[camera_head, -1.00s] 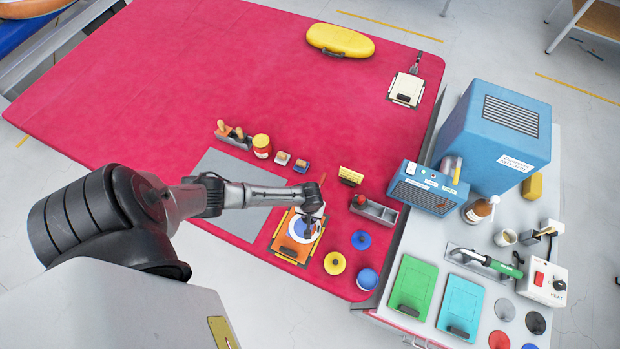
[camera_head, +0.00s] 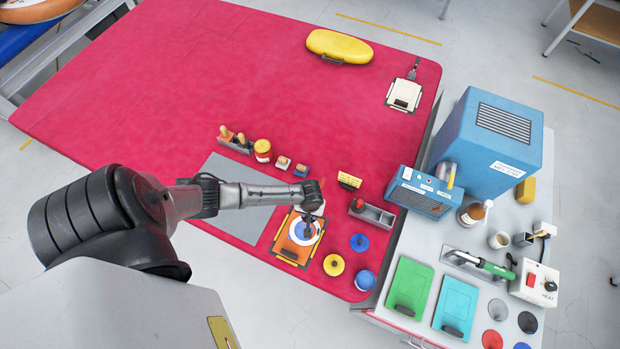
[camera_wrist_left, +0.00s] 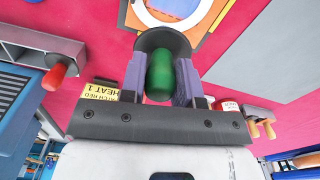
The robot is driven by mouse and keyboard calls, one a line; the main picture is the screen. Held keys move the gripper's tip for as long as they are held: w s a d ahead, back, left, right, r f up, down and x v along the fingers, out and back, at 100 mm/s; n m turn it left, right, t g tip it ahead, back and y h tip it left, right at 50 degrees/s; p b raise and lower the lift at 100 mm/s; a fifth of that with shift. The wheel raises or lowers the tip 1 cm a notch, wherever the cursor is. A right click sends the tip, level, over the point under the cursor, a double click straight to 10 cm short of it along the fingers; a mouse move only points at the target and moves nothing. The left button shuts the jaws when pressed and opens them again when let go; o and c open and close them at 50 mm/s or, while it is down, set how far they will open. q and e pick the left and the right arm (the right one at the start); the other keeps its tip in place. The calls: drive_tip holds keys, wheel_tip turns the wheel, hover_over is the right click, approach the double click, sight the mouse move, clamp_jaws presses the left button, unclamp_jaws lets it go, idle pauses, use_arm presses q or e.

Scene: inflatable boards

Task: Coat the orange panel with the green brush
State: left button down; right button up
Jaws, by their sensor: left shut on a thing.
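The orange panel (camera_head: 283,252) lies on the red mat in the head view, in a dark frame, with a white ring and a blue disc on its upper part. Its edge also shows at the top of the left wrist view (camera_wrist_left: 212,14). My left gripper (camera_head: 307,225) is over the blue and white round area. In the wrist view the left gripper (camera_wrist_left: 158,88) is shut on the green brush's rounded handle (camera_wrist_left: 160,74). A dark round guard sits beyond the handle and hides the bristles, so I cannot tell whether they touch the panel. My right gripper is not seen.
A grey sheet (camera_head: 236,176) lies left of the panel. A yellow knobbed disc (camera_head: 334,265) and blue discs stand close at its right. A grey tray (camera_head: 372,213) and a yellow sign (camera_head: 348,180) are nearby. The far mat is mostly clear.

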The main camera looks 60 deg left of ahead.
use_arm(q)
drive_tip(key=shift+r, duration=1.55)
